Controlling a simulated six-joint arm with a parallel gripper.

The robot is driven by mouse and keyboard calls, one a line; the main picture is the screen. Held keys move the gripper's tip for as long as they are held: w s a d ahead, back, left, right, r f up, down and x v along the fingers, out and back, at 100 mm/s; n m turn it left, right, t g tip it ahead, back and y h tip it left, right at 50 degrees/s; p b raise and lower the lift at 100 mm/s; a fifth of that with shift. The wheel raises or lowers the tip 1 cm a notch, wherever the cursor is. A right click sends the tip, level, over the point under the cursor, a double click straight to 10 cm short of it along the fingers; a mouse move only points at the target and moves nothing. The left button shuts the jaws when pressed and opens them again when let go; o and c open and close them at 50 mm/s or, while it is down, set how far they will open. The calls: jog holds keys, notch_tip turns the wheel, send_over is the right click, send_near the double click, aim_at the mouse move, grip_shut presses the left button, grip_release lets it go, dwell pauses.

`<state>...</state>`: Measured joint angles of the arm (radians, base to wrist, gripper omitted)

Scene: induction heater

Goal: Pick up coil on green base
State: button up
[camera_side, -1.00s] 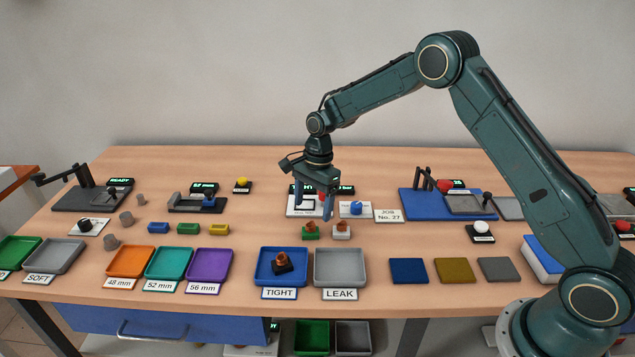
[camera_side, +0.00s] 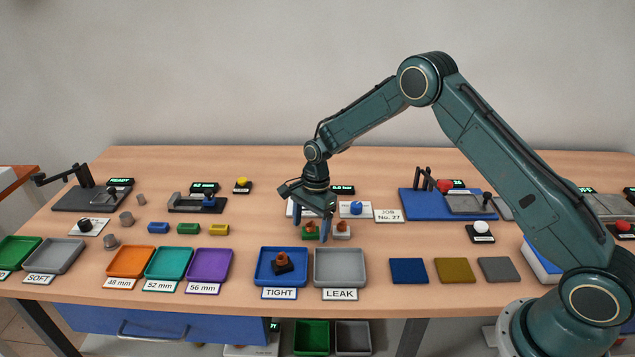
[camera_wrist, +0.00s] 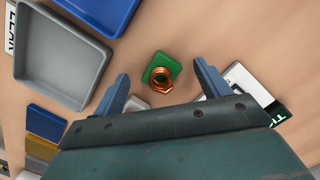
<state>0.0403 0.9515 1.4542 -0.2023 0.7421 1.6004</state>
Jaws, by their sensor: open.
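The copper coil on its green base (camera_side: 311,234) stands on the table behind the blue and grey trays. In the wrist view the copper coil (camera_wrist: 161,82) and green base (camera_wrist: 158,66) lie between and beyond the fingertips. My gripper (camera_side: 311,235) is open and empty, its blue fingers pointing down around the green base, one to each side in the picture. The wrist view shows the two fingers (camera_wrist: 159,70) spread well apart, with the coil clear of both. I cannot tell the exact height of the fingertips over the table.
A similar coil on a white base (camera_side: 341,231) stands close to the right. The TIGHT tray (camera_side: 262,277), holding a dark-based coil (camera_side: 283,264), and the empty LEAK tray (camera_side: 340,279) are in front. A white panel (camera_side: 297,208) stands behind.

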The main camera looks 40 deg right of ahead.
aim_at(310, 224)
dwell(0.5)
jog(key=c, duration=1)
jog(key=shift+c, duration=0.2)
notch_tip(310, 224, up, 20)
dwell(0.5)
